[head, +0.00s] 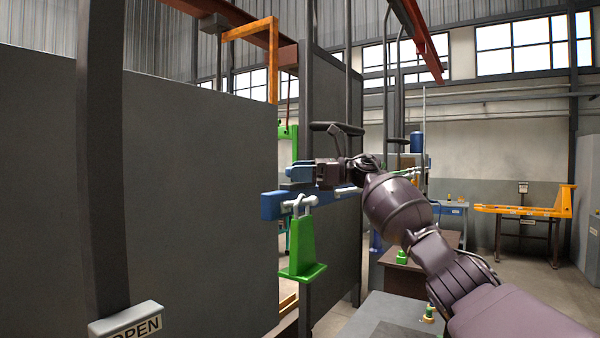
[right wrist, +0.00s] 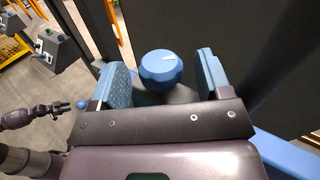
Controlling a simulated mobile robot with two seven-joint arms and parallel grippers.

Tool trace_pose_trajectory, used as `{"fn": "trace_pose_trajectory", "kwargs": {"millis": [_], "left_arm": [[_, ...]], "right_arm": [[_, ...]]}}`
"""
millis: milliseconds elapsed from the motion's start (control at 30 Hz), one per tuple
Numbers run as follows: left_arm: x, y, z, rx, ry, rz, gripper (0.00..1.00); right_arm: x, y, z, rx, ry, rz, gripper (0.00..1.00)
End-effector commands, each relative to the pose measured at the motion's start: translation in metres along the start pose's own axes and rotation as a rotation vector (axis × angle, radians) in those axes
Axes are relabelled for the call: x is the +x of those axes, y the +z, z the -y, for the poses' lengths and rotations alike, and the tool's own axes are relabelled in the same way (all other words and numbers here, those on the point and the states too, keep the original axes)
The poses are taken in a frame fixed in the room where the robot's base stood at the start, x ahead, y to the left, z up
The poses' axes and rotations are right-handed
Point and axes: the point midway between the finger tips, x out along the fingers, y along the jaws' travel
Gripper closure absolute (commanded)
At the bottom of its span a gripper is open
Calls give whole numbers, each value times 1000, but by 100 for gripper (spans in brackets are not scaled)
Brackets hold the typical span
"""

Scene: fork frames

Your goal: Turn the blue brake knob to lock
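The blue brake knob (right wrist: 160,70) is round with a faceted rim and shows in the right wrist view. My right gripper (right wrist: 163,80) is open, with one blue finger pad on each side of the knob and a visible gap to both. In the head view my right gripper (head: 300,173) reaches left, just above the blue bar (head: 272,205). The knob cannot be made out there.
A large grey panel (head: 200,190) fills the left, with an OPEN sign (head: 127,324) below. A dark post panel (head: 335,240) stands behind my gripper.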

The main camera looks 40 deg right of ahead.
Motion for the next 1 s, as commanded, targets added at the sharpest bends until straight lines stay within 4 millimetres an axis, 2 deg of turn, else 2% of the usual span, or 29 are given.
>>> {"fn": "trace_pose_trajectory", "kwargs": {"millis": [233, 367, 800, 1000], "left_arm": [[0, 0, 0, 0, 0, 0, 57], [2, 2, 0, 0, 0, -2, 57], [10, 3, -2, 0, 0, -24, 57], [12, 2, -2, 1, 1, -29, 57]], "right_arm": [[-1, 0, 0, 0, 0, 0, 29], [-10, -1, 0, 1, -1, -1, 29], [-85, -2, 0, 0, -2, -2, 29], [-104, -1, 0, 1, -1, 0, 29]]}}
